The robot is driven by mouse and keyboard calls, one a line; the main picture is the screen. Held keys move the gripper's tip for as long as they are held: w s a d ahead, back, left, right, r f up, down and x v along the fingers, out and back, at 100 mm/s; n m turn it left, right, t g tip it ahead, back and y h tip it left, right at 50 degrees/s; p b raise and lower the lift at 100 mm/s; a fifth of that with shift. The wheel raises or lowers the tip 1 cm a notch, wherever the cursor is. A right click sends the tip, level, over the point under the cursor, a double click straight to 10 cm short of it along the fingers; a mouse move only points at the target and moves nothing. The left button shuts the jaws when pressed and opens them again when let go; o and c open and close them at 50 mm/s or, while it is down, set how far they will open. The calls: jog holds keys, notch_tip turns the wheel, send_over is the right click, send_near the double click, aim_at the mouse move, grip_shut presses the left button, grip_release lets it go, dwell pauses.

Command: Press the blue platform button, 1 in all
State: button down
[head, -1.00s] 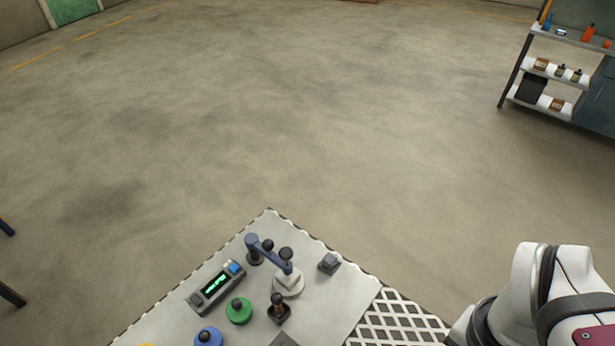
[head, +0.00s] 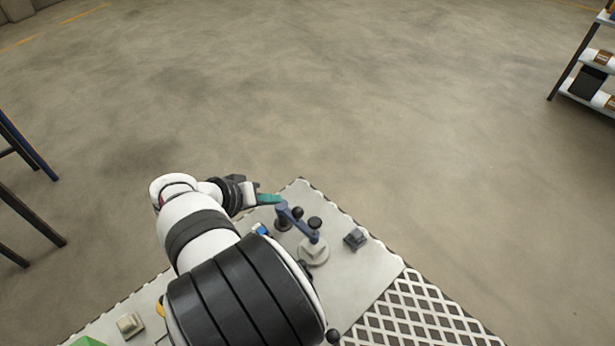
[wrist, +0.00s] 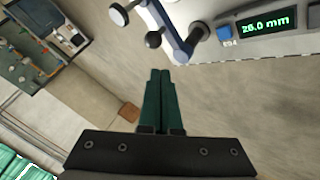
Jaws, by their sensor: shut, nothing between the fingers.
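My gripper (head: 270,199) has green fingers, shut and empty. In the head view it is over the far corner of the platform (head: 338,290), close to the blue lever arm. In the wrist view the gripper (wrist: 160,72) points below the lever and left of the readout box. A small blue button (head: 261,230) shows just past my arm. In the wrist view this blue button (wrist: 224,34) sits at the end of a readout box (wrist: 268,26) showing "26.0 mm". The larger round blue button seen earlier is hidden behind my arm, as is the green one.
The blue lever arm (head: 298,221) with black knobs stands on the platform. A pale block (head: 130,325) lies at the near left. Patterned grating (head: 410,310) adjoins the platform. Open floor lies beyond.

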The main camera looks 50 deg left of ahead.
jog(key=s+a, duration=0.1)
jog(key=s+a+f+n+y, duration=0.1)
jog(key=shift+s+a, duration=0.3)
jog(key=shift+a, duration=0.05)
jog(key=shift+f, duration=0.1)
jog(key=shift+f, duration=4.3)
jog(key=shift+f, duration=0.1)
jog(key=shift+f, duration=0.3)
jog(key=shift+f, duration=0.4)
jog(key=shift+r, duration=0.1)
jog(key=shift+d+r, duration=0.1)
jog(key=shift+r, duration=0.6)
